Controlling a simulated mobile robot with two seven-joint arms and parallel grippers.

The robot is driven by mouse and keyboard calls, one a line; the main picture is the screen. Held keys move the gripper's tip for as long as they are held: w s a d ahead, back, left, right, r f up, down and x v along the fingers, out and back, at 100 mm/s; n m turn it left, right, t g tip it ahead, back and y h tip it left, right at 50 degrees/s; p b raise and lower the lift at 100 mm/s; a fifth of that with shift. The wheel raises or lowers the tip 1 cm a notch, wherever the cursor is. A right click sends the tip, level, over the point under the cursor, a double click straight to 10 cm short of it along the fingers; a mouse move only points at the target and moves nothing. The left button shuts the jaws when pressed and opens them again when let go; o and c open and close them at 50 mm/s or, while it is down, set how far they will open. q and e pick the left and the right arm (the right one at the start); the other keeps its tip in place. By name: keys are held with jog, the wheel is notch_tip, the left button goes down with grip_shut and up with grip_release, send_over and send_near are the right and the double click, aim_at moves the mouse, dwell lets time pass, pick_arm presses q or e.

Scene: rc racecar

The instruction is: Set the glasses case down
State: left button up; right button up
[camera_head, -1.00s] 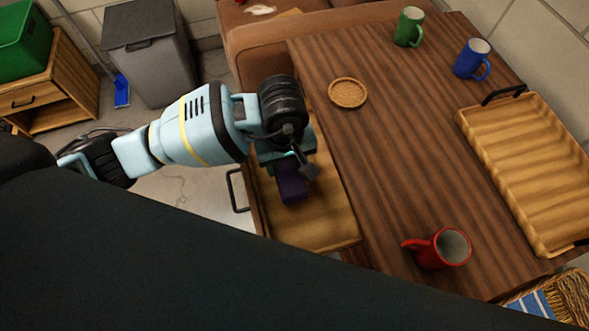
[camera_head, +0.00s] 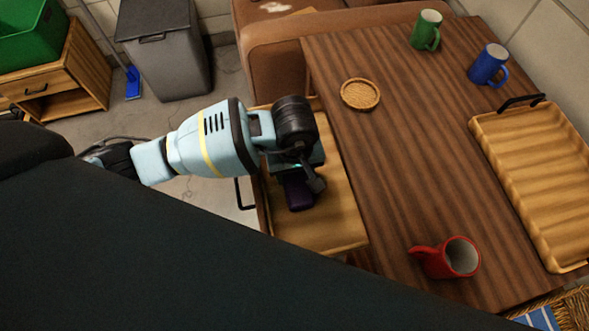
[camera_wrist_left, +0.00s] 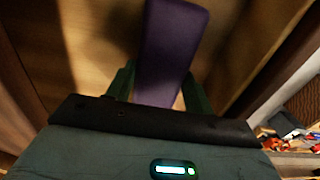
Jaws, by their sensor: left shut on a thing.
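A dark purple glasses case (camera_head: 299,193) is held by my left gripper (camera_head: 300,178) over the open wooden drawer (camera_head: 335,228) at the table's left side. In the left wrist view the case (camera_wrist_left: 170,50) lies between the two fingers (camera_wrist_left: 160,88), with the drawer's light wooden bottom beneath it. I cannot tell whether the case touches the drawer bottom. My gripper and wrist hide part of the case in the head view. My right gripper is not in view.
The drawer's bottom around the case looks clear.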

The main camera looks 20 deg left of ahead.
aim_at(295, 174)
pick_arm(q)
jog(key=o, duration=1)
jog(key=shift+f, duration=0.1)
jog(key=shift+r, duration=0.25)
notch_tip(295, 174, up, 12)
jog(key=p, duration=0.2)
